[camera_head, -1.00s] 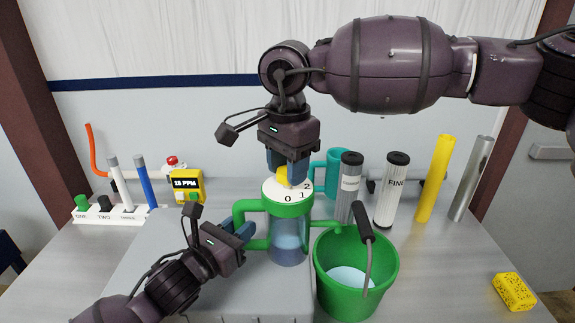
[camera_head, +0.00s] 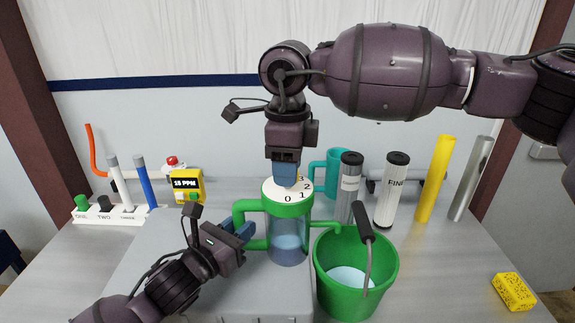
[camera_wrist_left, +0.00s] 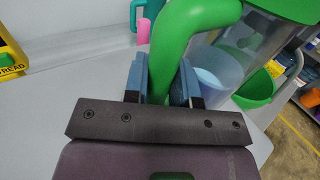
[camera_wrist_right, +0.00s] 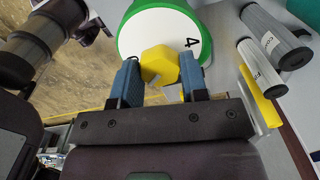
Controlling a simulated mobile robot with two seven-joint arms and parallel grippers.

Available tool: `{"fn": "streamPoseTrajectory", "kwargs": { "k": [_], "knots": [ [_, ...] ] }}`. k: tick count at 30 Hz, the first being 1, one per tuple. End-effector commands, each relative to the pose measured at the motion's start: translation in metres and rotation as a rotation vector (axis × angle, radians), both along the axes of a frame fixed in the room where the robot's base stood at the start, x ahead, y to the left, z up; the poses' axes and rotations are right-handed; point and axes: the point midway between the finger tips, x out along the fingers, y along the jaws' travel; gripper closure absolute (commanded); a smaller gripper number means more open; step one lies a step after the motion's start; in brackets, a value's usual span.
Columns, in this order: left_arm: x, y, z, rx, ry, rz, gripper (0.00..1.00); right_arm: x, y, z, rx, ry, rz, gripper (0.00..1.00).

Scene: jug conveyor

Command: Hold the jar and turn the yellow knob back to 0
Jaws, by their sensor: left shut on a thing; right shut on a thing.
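The jar (camera_head: 288,238) is clear with a green lid rim and green handle, and stands upright on a grey block. Its white dial face (camera_head: 279,189) shows 0, 1, 2 and part of a 3 in the head view; a 4 shows in the right wrist view. My left gripper (camera_head: 245,232) is shut on the jar's green handle (camera_wrist_left: 172,50). My right gripper (camera_head: 287,180) points down over the lid, shut on the yellow knob (camera_wrist_right: 159,65), which sits between its fingers. In the head view the fingers hide the knob.
A green bucket (camera_head: 385,262) with a dark-gripped handle stands right of the jar. Behind are a teal mug (camera_head: 333,165) and several upright cylinders. A yellow sponge (camera_head: 513,291) lies at the right edge.

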Motion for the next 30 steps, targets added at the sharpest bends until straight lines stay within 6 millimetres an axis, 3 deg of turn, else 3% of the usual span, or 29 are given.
{"fn": "streamPoseTrajectory", "kwargs": {
  "k": [1, 15, 30],
  "knots": [
    [0.0004, 0.0020, -0.0067, 0.008, 0.012, 0.006, 1.00, 0.0003, -0.0009, -0.0007, -0.002, 0.000, -0.046, 0.83],
    [0.0003, 0.0021, -0.0067, 0.009, 0.012, 0.006, 1.00, 0.0000, -0.0010, -0.0007, -0.002, 0.000, -0.445, 0.83],
    [0.0004, 0.0023, -0.0066, 0.009, 0.012, 0.007, 1.00, 0.0000, -0.0010, -0.0006, -0.001, 0.000, -0.625, 0.83]
  ]
}}
